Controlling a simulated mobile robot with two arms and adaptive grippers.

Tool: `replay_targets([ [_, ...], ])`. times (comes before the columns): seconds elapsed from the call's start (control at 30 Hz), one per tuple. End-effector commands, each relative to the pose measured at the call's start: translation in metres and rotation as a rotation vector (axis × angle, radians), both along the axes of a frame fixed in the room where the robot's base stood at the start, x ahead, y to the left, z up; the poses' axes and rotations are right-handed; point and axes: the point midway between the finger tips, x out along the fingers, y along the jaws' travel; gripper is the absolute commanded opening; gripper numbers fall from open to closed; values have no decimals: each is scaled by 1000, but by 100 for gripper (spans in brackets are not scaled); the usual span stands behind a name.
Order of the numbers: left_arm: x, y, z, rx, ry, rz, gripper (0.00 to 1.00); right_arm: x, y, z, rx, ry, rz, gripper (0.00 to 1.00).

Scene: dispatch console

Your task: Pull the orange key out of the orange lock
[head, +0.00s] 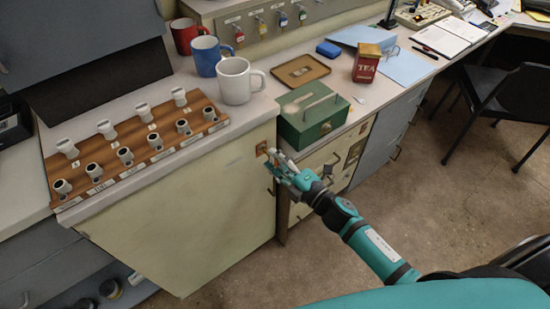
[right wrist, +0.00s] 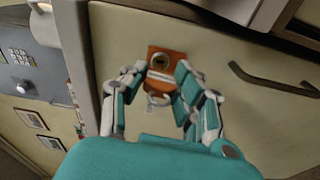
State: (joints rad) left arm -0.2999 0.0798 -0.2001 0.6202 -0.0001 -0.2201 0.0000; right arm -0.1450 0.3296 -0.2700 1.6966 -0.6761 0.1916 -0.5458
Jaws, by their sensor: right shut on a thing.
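The orange lock (head: 262,149) is a small orange plate on the front of the cream cabinet, just left of my right gripper. In the right wrist view the lock (right wrist: 165,56) shows its round keyhole part between and above my fingertips. My right gripper (head: 279,168) is at the lock, shut on the orange key (right wrist: 160,77). The key's head sits between the fingers, with a pale ring hanging below it. How deep the key sits in the lock cannot be told. My left gripper is not in view.
A wooden rack (head: 135,150) with several labelled pegs lies on the cabinet top. A white mug (head: 234,82) and a green cash box (head: 312,117) stand nearby. A dark drawer handle (right wrist: 270,82) is right of the lock.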

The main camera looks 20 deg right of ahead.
Motion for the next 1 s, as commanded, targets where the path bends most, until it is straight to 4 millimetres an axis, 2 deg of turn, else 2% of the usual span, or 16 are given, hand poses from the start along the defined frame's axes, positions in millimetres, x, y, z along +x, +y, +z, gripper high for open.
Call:
replay_targets([
  [1.0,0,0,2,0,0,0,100,-10,-4,0,1,0,0,0],
])
